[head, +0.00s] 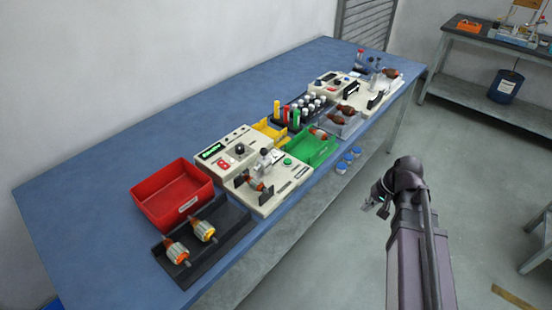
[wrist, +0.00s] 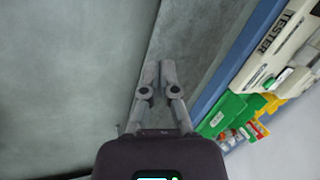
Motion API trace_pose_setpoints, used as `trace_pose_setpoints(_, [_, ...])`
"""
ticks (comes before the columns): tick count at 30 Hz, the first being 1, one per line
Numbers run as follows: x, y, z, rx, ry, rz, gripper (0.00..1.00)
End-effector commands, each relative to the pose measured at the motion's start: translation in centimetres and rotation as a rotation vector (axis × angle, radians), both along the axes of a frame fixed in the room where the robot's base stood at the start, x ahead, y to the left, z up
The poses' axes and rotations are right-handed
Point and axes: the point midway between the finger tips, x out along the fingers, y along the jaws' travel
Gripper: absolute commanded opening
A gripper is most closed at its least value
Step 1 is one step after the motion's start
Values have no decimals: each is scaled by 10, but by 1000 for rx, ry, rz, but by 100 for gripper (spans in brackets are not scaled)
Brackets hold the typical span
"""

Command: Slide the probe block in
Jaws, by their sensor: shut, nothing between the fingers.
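A cream tester (head: 232,150) with a lit green display stands on the blue bench. Its front base plate (head: 270,205) carries an orange-brown armature (head: 256,184) between dark supports, and a grey metal piece (head: 265,160) stands just behind it. This piece may be the probe block; it is too small to tell, or how far in it sits. My gripper (head: 377,203) is off the bench's front edge, over the floor, apart from everything. In the wrist view its fingers (wrist: 159,72) are together and empty. A case lettered TESTER (wrist: 272,34) shows at right there.
A red bin (head: 165,203), a black tray (head: 232,220) with two armatures, a green bin (head: 318,153) and a yellow bin (head: 270,128) surround the tester. Another cream station (head: 365,95) stands farther back. Bare bench lies behind.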

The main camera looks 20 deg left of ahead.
Motion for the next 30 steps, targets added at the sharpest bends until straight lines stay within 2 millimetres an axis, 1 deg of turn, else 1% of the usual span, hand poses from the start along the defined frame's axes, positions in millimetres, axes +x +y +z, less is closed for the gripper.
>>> trace_pose_setpoints(1, [15, 15, -15, 64, 6, 2, 0])
trace_pose_setpoints(4, [32, 45, -21, 197, 20, 6, 0])
trace_pose_setpoints(9, [60, 92, -25, 422, 51, 13, 0])
trace_pose_setpoints(15, [92, 139, -21, 686, 97, 26, 0])
trace_pose_setpoints(21, [123, 176, -10, 947, 153, 40, 0])
trace_pose_setpoints(24, [136, 189, -3, 1066, 182, 47, 0])
trace_pose_setpoints(30, [155, 203, 11, 1239, 227, 59, 0])
